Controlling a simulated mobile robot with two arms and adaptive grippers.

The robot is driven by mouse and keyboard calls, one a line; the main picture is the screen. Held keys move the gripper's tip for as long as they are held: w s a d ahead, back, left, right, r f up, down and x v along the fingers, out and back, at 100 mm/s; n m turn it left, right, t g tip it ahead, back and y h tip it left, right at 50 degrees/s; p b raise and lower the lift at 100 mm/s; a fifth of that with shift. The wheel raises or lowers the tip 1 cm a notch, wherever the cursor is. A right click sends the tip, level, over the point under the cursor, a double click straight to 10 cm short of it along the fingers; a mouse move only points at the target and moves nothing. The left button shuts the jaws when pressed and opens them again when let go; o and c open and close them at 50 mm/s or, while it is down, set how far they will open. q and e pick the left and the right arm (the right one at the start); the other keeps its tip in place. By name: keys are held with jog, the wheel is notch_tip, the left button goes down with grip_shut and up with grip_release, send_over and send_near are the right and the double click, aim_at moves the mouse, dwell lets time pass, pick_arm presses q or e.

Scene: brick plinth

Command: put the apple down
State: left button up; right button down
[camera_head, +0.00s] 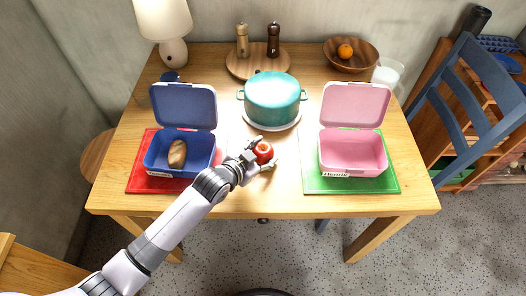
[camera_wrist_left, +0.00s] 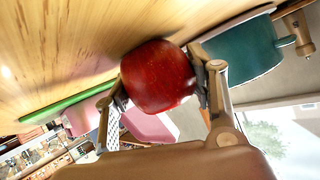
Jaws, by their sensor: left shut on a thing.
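A red apple (camera_head: 264,150) is in my left gripper (camera_head: 262,152), in front of the teal pot and between the two lunch boxes. In the left wrist view the apple (camera_wrist_left: 158,77) sits between the two fingers of the left gripper (camera_wrist_left: 163,95), which is shut on it. The apple is close to the wooden table top (camera_head: 250,196); I cannot tell whether it touches it. The open blue lunch box (camera_head: 205,160) on the left holds a brown bread roll (camera_head: 177,153). The open pink lunch box (camera_head: 352,155) on the right looks empty. My right gripper is not in view.
The blue box stands on a red mat (camera_head: 140,172), the pink box on a green mat (camera_head: 386,184). Behind are a teal pot (camera_head: 272,98), two mills on a round board (camera_head: 240,68), a wooden bowl with an orange (camera_head: 345,52), a glass of milk (camera_head: 386,73) and a lamp (camera_head: 164,20).

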pick_arm(q)
jog(key=shift+f, duration=0.15)
jog(key=o, duration=1.2)
